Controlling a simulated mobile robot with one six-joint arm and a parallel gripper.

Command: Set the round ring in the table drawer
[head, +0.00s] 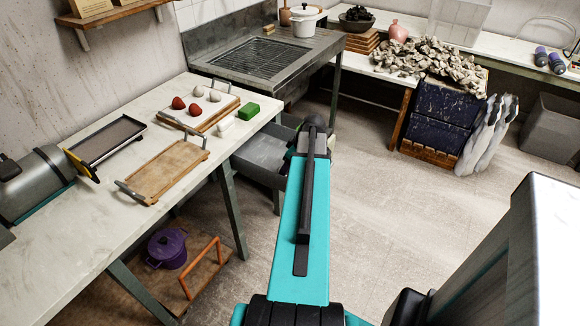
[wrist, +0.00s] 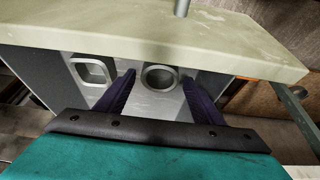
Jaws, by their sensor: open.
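The round ring (wrist: 160,90) is grey and lies on the floor of the open table drawer (wrist: 38,72) in the wrist view. My gripper (wrist: 159,77) is open, with one dark finger on each side of the ring; I cannot tell whether either finger touches it. In the head view the grey drawer (head: 262,153) is pulled out below the table's right edge. My gripper (head: 315,125) is at its right end, and the ring is hidden there.
A grey square ring (wrist: 92,84) lies left of the round ring in the drawer. The pale tabletop (wrist: 130,35) overhangs the drawer's back. Open floor (head: 400,220) lies to the right.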

